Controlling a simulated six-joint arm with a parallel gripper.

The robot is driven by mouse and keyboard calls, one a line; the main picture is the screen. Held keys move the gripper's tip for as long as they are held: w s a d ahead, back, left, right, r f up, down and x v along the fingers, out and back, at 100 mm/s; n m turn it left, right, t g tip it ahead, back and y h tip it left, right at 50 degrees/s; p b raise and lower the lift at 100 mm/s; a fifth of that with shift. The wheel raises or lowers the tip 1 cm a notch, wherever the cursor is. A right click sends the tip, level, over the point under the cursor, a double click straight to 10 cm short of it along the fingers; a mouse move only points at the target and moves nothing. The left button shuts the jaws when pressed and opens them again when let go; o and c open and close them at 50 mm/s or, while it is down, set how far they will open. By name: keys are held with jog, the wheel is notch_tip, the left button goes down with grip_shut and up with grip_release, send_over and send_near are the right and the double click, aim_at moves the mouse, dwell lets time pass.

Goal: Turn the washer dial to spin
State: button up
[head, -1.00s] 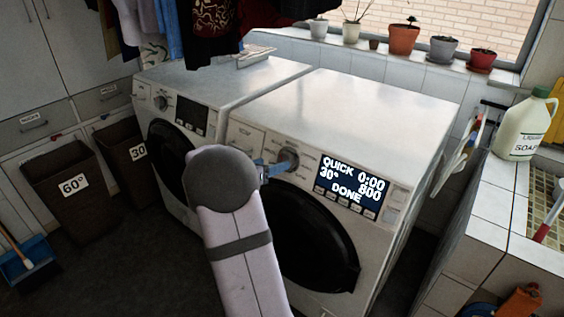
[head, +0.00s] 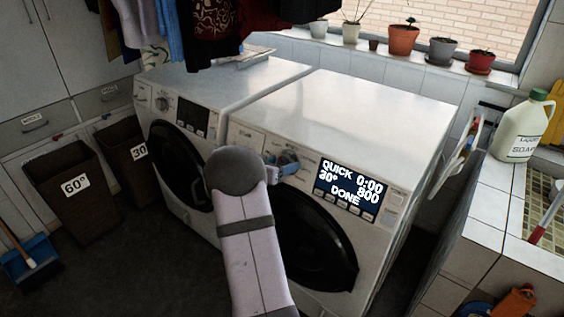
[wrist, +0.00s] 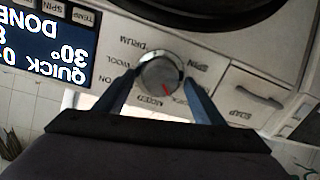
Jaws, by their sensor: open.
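The washer dial (head: 289,159) is a round silver knob on the front panel of the nearer white washer (head: 375,115). In the wrist view, which is upside down, the dial (wrist: 160,72) shows a red mark pointing down and slightly right. Printed labels ring it; SPIN reads at its upper right and DRUM at its upper left. My gripper (wrist: 160,80) is open, its blue fingers on either side of the dial; I cannot tell whether they touch it. In the head view my gripper (head: 281,165) is at the dial. The display (head: 350,190) reads QUICK 0:00, 30°, 800, DONE.
A second washer (head: 225,85) stands to the left. A soap drawer (wrist: 250,95) sits beside the dial. The black round door (head: 315,240) is below the panel. Dark bins (head: 75,195) stand at left, and a tiled counter (head: 490,215) is at right.

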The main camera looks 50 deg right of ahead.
jog(key=shift+d+f, duration=0.1)
jog(key=shift+d, duration=0.1)
jog(key=c, duration=1.1)
jog(key=shift+o, duration=0.2)
jog(key=shift+f+b, duration=0.1)
jog(key=shift+b, duration=0.35)
